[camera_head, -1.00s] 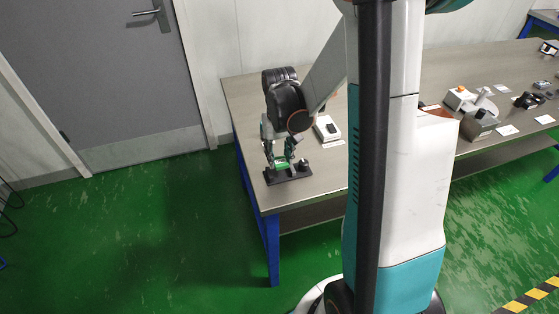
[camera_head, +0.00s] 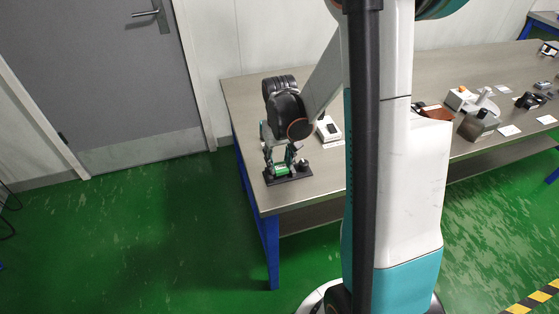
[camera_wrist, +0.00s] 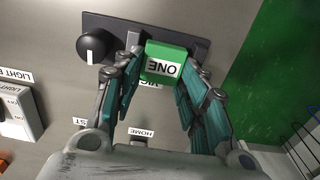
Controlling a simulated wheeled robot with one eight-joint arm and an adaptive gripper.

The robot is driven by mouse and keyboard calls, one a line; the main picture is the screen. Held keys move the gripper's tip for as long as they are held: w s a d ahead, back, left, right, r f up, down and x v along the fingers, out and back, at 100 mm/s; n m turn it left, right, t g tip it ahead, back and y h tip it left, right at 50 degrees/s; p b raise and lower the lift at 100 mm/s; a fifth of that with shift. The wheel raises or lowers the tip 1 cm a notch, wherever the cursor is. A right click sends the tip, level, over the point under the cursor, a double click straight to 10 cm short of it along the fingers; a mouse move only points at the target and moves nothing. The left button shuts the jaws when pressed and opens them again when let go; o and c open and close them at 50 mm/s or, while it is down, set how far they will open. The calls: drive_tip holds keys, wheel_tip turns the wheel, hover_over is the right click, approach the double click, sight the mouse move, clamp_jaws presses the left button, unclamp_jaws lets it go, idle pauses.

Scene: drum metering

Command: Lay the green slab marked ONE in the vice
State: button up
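The green slab (camera_wrist: 163,62), its white label reading ONE upside down, is at the vice in the wrist view. It also shows low between my fingers in the head view (camera_head: 281,170). The vice (camera_wrist: 113,25) has a dark base plate and a black knob with a white mark; the base also shows in the head view (camera_head: 300,174). A grey jaw is beside the slab's left side. My gripper (camera_wrist: 158,78) points down at the vice, its fingers close on both sides of the slab and shut on it. The slab's underside is hidden, so whether it rests on the vice is unclear.
A white switch box (camera_wrist: 18,112) stands left of the vice in the wrist view. The table (camera_head: 325,185) ends just beyond the vice, with green floor below. Other devices and cards, including a white device (camera_head: 462,99), lie farther right in the head view.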

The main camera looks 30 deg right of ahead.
sight(279, 164)
drive_tip(key=shift+a, duration=0.1)
idle(0.3)
drive_tip(key=shift+r+p, duration=0.7)
wheel_tip(279, 164, up, 12)
drive_tip(key=p, duration=0.4)
